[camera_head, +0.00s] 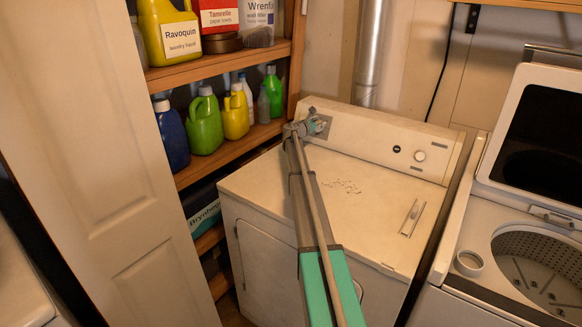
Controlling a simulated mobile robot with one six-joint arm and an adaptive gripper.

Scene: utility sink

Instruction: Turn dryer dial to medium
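The white dryer (370,195) stands in the middle with its raised control panel (370,138) along the back. My gripper (320,125) is at the left end of this panel, at the tip of my long arm reaching over the dryer top. A grey round patch shows behind it, perhaps the dial, mostly covered by the gripper; its setting cannot be read. Whether the fingers touch or grasp it is too small to tell. A small pale knob (420,156) and a dark button (397,149) sit farther right on the panel, clear of my gripper.
Wooden shelves (215,158) with several bottles stand close on the left of my gripper. A white door (95,160) fills the left. A washer (510,250) with its lid up stands on the right. A metal duct (369,55) rises behind the panel. The dryer top is mostly clear.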

